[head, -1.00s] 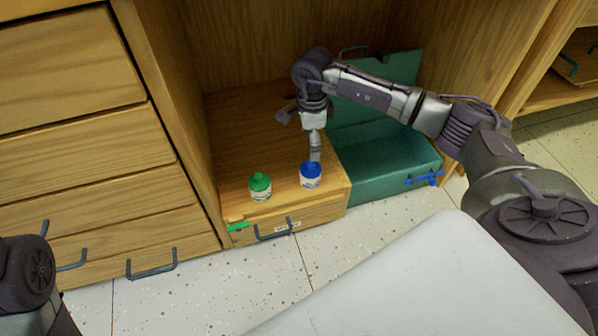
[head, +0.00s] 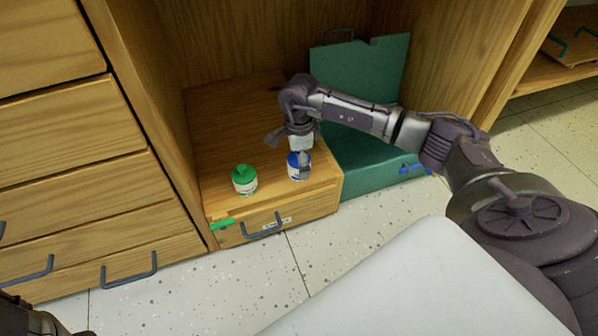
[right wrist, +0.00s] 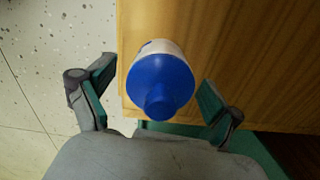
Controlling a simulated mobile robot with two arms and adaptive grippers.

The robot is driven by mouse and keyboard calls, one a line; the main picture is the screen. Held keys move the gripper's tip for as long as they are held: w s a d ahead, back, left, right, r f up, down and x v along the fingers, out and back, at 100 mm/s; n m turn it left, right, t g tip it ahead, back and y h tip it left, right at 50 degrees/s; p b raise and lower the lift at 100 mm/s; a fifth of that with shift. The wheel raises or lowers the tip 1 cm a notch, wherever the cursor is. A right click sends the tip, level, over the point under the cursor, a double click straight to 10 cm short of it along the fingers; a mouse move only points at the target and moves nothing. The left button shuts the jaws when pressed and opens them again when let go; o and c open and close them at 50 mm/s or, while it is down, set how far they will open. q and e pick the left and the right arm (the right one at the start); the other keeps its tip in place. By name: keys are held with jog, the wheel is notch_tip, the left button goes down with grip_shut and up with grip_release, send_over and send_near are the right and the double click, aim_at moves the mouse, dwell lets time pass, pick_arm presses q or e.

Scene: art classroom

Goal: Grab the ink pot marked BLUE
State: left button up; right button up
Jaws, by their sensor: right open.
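The blue-capped ink pot (head: 293,173) stands upright on the small wooden drawer unit (head: 240,110); its cap (right wrist: 160,84) shows large in the right wrist view. Its label is too small to read. A green-capped pot (head: 244,180) stands to its left. My right gripper (head: 300,160) is open, directly above and around the blue pot, and partly hides it in the head view. In the right wrist view its two fingers (right wrist: 158,98) stand apart, one on each side of the pot, with gaps. At the lower left, part of my left arm shows, but its gripper does not.
A teal box with a raised lid (head: 360,80) stands right of the drawer unit, with a blue clasp (head: 412,168). A green item (head: 222,224) lies at the unit's front left edge. Cabinet walls close in the left side and back. Speckled floor lies in front.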

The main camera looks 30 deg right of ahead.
jog(key=c, duration=1.5)
jog(key=shift+r, duration=0.15)
